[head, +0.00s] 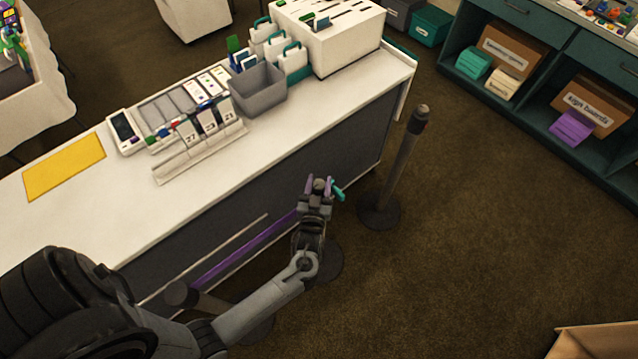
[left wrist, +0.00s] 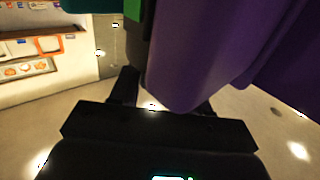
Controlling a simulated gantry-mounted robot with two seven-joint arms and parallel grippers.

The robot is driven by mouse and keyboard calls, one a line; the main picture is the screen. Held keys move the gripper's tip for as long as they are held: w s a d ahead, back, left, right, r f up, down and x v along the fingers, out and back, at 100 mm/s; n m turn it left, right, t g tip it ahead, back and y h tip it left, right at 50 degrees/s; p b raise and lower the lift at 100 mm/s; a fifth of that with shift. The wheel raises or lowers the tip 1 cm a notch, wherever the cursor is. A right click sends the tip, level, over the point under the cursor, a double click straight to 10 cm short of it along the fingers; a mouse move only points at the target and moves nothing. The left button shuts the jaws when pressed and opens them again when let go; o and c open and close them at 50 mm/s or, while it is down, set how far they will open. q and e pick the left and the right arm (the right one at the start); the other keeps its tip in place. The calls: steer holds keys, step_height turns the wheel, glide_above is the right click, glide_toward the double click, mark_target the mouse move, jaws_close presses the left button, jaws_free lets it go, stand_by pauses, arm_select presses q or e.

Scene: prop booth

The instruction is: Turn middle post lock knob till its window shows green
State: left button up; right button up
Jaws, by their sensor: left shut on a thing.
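My left gripper (head: 318,187) is at the top of the middle post, whose head is mostly hidden by it. Its fingers are closed around a small dark knob (head: 319,184) there. A teal piece (head: 338,191) sticks out on the right side of the post head. A purple belt (head: 245,250) runs from the left post (head: 182,294) to the middle post. In the left wrist view the purple belt (left wrist: 215,50) fills the upper right, beside a green patch (left wrist: 142,40) on the dark head. I cannot tell whether that patch is the lock window. My right gripper is out of view.
The white-topped counter (head: 60,225) stands close behind the posts. The right post (head: 405,160) stands free near the counter's end. Shelves (head: 460,60) are at the upper right. Open carpet lies to the right, with a cardboard box (head: 598,342) at the bottom corner.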

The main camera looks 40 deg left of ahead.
arm_select(q)
steer(key=o, duration=0.9)
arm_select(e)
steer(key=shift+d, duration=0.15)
arm_select(q)
steer(key=shift+o, duration=0.2)
